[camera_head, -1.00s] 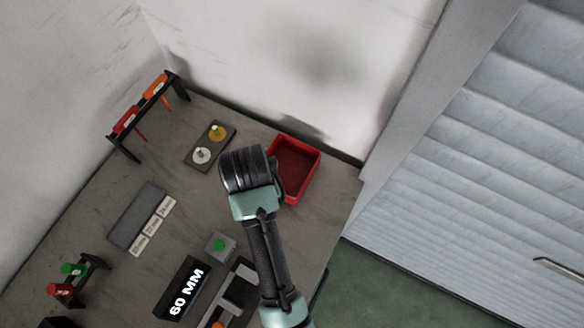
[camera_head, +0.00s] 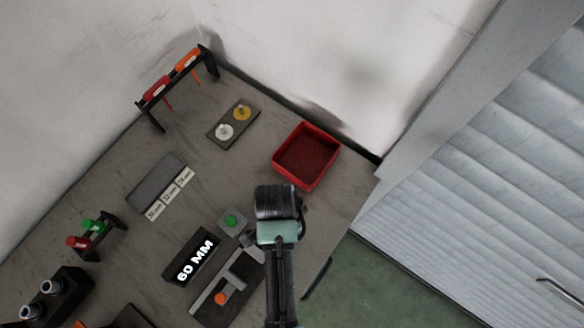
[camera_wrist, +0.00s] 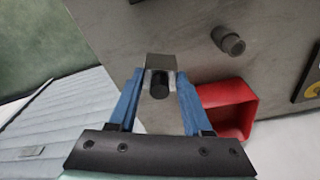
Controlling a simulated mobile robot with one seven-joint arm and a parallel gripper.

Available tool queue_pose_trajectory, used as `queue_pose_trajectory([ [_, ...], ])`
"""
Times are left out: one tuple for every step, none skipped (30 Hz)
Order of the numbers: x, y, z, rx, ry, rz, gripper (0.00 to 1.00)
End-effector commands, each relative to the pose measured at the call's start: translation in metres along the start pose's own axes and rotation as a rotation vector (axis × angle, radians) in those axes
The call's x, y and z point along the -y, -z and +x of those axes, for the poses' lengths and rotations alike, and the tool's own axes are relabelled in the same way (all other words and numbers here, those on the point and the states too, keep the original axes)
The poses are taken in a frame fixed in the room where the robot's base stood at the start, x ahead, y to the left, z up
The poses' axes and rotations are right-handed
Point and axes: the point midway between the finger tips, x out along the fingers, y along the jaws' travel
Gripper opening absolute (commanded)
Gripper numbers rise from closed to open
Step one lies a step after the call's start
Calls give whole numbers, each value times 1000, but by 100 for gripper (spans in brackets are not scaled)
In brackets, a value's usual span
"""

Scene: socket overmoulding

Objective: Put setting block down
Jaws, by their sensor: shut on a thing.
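In the wrist view my gripper (camera_wrist: 160,88) has its two blue fingers closed on a small grey block (camera_wrist: 160,61), which I take to be the setting block. A short black cylinder (camera_wrist: 159,86) shows between the fingers at the block's near side. The block appears held over the table, but its height above it is unclear. In the head view my wrist hides the fingers and the held block. A grey fixture (camera_head: 240,268) with an orange knob (camera_head: 221,298) is left of my arm, beside the black 60 MM display (camera_head: 191,256).
The red bin (camera_head: 307,156) stands beyond my wrist and also shows in the wrist view (camera_wrist: 228,106). A green-button box (camera_head: 231,221) is close left of my wrist. A grey holder (camera_head: 156,181) with labels, a two-knob plate (camera_head: 233,124) and tool racks (camera_head: 177,80) stand farther left.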

Motion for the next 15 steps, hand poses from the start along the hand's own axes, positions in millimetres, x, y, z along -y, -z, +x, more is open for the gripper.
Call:
queue_pose_trajectory([
  [1, 0, 3, -1, 1, 0, 0],
  [1, 0, 6, -1, 1, 0, 0],
  [1, -1, 9, -1, 1, -1, 0],
  [0, -1, 13, 0, 0, -1, 0],
  [0, -2, 17, 0, 0, -1, 0],
  [0, -3, 24, 1, -1, -2, 0],
  [0, -3, 28, 0, 0, -2, 0],
  [1, -4, 32, 0, 0, -2, 0],
  [1, -4, 37, 0, 0, -2, 0],
  [1, -4, 40, -1, 1, -2, 0],
  [1, -4, 42, -1, 2, -2, 0],
  [1, -5, 45, -1, 2, -1, 0],
  [1, -5, 46, -1, 2, -1, 0],
  [1, -5, 46, -1, 3, -1, 0],
  [1, -5, 46, -2, 3, -1, 0],
])
